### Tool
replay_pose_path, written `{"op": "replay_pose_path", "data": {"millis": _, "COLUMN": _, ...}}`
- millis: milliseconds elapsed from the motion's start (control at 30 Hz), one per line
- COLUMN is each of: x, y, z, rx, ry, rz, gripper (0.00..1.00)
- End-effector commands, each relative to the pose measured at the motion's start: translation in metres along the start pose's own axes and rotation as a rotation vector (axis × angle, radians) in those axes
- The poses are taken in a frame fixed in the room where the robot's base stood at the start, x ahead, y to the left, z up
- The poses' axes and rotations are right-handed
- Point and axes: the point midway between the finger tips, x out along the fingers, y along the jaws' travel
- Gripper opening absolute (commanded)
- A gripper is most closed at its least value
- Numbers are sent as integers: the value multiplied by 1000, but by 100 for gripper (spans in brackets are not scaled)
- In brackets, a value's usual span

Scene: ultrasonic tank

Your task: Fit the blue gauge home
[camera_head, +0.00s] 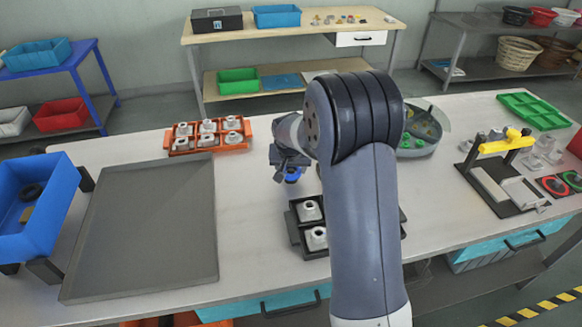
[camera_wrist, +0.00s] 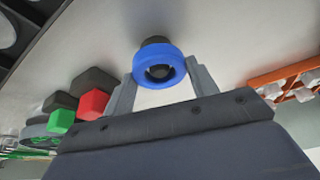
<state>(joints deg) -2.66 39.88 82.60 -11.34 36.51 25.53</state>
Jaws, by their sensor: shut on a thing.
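The blue gauge (camera_wrist: 158,54) is a round blue ring with a dark centre and a dark grey part beyond it. In the wrist view it sits between the two fingers of my gripper (camera_wrist: 161,73), which is shut on it. In the head view the gauge (camera_head: 292,175) shows as a small blue spot under my gripper (camera_head: 290,165), over the table and just behind the black tray. From these views I cannot tell whether it touches the table. A black tray (camera_head: 293,232) holds pale blocks with round tops; my arm hides its right part.
An orange rack (camera_head: 180,150) with several pale fittings stands behind left. A grey mat (camera_head: 145,225) and a blue bin (camera_head: 60,190) lie left. A grey round tub (camera_head: 415,152), a yellow-handled fixture (camera_head: 490,185) and a green tray (camera_head: 535,110) stand right.

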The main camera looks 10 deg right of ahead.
Motion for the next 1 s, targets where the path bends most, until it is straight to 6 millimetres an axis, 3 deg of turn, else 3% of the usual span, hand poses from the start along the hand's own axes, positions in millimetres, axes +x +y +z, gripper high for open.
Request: {"op": "replay_pose_path", "data": {"millis": 1000, "x": 8, "y": 0, "z": 3, "rx": 0, "ry": 1, "rz": 0, "gripper": 25}}
